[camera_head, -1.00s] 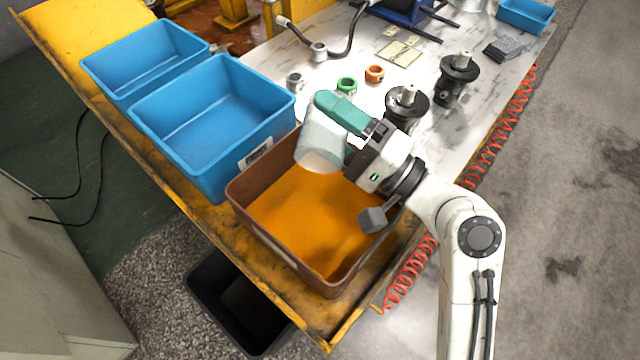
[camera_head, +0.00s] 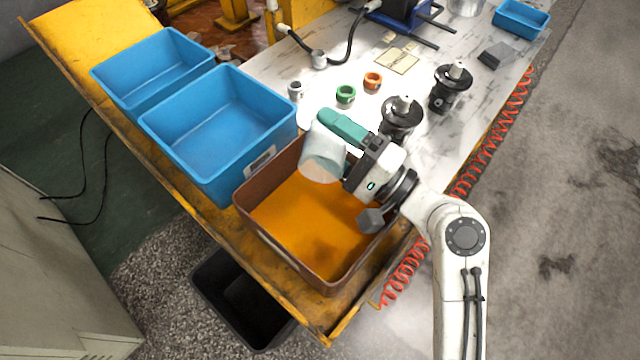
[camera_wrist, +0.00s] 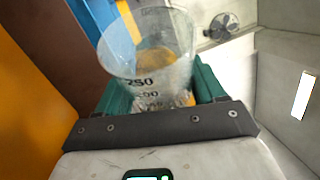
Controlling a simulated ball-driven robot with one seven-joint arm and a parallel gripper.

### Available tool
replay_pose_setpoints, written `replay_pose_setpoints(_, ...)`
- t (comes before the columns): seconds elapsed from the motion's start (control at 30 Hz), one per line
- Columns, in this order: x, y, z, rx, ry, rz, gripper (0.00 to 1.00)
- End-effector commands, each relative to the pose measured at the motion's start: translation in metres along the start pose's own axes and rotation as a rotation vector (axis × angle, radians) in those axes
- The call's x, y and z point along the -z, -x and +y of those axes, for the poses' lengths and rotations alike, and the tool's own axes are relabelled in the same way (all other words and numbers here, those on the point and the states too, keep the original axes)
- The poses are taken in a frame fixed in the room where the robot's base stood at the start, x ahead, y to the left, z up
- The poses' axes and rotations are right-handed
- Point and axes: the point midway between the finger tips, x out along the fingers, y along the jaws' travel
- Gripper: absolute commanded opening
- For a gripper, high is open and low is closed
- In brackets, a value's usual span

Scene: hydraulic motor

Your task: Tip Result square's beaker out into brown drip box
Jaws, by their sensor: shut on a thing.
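A clear glass beaker (camera_head: 322,157) is held tilted above the right back part of the brown drip box (camera_head: 262,184). Black volume marks show on the beaker in the wrist view (camera_wrist: 150,78). My gripper (camera_head: 346,146) is shut on the beaker, with teal fingers on either side of it in the wrist view. The drip box has an orange surface inside. An orange patch shows through the glass, but I cannot tell whether it is liquid in the beaker. No falling stream is visible. A tan square (camera_head: 397,60) lies on the bench with no beaker on it.
Two blue bins (camera_head: 221,190) stand left of the drip box. Two black motor parts (camera_head: 401,121) stand on the marble-look bench (camera_head: 345,205) behind my gripper. A green ring (camera_head: 346,94) and an orange ring (camera_head: 373,80) lie nearby. A black bin (camera_head: 215,283) is on the floor.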

Motion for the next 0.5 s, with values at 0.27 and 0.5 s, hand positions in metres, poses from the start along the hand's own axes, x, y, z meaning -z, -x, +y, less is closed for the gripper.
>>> replay_pose_setpoints(0.27,0.0007,0.0005,0.0016,-0.005,-0.013,0.004,0.35)
replay_pose_setpoints(0.5,0.001,-0.0002,-0.0001,-0.016,-0.038,0.011,0.35)
